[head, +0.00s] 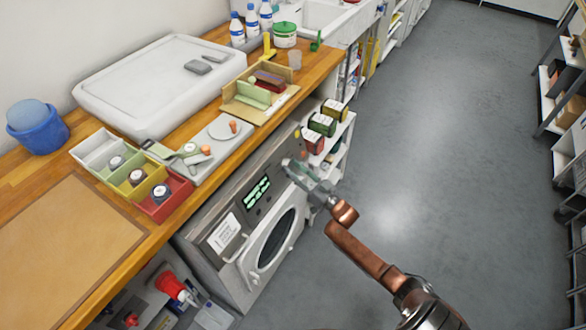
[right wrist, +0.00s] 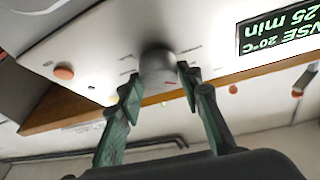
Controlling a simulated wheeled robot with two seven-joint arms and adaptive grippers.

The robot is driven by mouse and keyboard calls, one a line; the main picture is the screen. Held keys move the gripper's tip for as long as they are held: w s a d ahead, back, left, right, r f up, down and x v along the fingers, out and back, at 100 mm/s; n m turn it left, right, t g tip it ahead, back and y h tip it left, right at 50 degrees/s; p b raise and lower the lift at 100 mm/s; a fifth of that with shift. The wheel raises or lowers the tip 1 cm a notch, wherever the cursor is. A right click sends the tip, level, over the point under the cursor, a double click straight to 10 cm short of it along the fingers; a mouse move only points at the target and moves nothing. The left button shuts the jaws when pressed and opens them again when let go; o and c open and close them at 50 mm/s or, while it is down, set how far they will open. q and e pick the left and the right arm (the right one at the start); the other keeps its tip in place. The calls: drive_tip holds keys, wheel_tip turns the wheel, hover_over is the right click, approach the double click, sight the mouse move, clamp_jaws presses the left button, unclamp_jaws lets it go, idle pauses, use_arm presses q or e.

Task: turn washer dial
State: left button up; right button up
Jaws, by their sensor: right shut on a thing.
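The washer (head: 236,200) stands under the wooden counter, its round door (head: 274,240) facing the aisle. Its control panel carries a lit display (head: 257,193), which also shows upside down in the right wrist view (right wrist: 280,35), reading "NSE 20°C" and "25 min" with the start cut off. The round grey dial (right wrist: 158,68) is on the panel beside the display. My right gripper (right wrist: 160,88) has its fingertips on either side of the dial and is shut on it. My left gripper is out of view.
Tins (head: 322,124) stand on a white shelf just right of the washer. The counter above holds a divided tray (head: 85,150), a blue tub (head: 38,130) and a large white basin (head: 125,95). The grey floor (head: 430,150) to the right is clear.

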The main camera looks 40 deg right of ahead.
drive_tip(key=o, duration=1.2)
drive_tip(key=shift+c, duration=0.2)
drive_tip(key=v, duration=1.2)
